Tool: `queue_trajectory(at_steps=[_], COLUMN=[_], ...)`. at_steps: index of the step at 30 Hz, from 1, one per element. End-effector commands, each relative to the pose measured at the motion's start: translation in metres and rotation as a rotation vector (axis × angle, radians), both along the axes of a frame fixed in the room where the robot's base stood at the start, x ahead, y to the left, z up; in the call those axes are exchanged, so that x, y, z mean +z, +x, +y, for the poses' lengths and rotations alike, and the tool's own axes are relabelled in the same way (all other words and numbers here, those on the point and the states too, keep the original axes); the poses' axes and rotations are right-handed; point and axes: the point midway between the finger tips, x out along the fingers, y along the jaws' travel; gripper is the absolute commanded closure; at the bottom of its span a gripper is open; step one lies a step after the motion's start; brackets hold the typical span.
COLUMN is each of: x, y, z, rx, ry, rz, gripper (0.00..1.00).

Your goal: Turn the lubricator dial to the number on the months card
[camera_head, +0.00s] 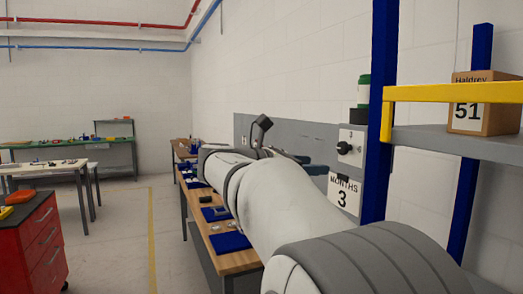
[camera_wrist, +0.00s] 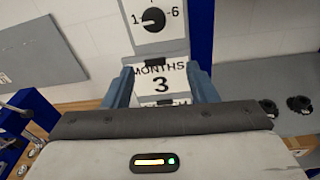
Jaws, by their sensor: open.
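The lubricator dial is a black knob (camera_head: 345,149) on a pale plate on the wall panel, with a green-topped canister above it. In the wrist view the knob (camera_wrist: 153,19) sits at the top, with 1 to its left and 6 to its right. I cannot tell its pointer setting for sure. The months card (camera_head: 343,194) below it reads "MONTHS 3"; it also shows in the wrist view (camera_wrist: 161,82). My gripper (camera_wrist: 160,70) is open and empty. Its blue-grey fingers appear on either side of the card, below the knob; contact cannot be judged.
A blue rack upright (camera_head: 380,110) and yellow-edged shelf stand close on the right, with a box (camera_head: 484,104) marked 51. A wooden workbench (camera_head: 232,262) with blue trays lies under my arm. A red tool cabinet (camera_head: 35,240) stands left; the floor between is clear.

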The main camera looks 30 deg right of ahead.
Motion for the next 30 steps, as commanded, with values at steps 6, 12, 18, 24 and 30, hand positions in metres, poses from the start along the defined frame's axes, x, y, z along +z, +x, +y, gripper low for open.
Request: queue_trajectory(at_steps=[6, 12, 18, 24, 30], x=[0.03, 0.031, 0.03, 0.029, 0.029], y=[0.003, 0.0, -0.003, -0.004, -0.004], z=[-0.014, -0.043, -0.072, -0.084, -0.085], rx=[-0.04, -0.042, -0.039, -0.036, -0.035], ry=[-0.102, -0.103, -0.102, -0.102, -0.102], rz=[0.106, 0.11, 0.108, 0.106, 0.105], gripper=[0.48, 0.48, 0.48, 0.48, 0.48])
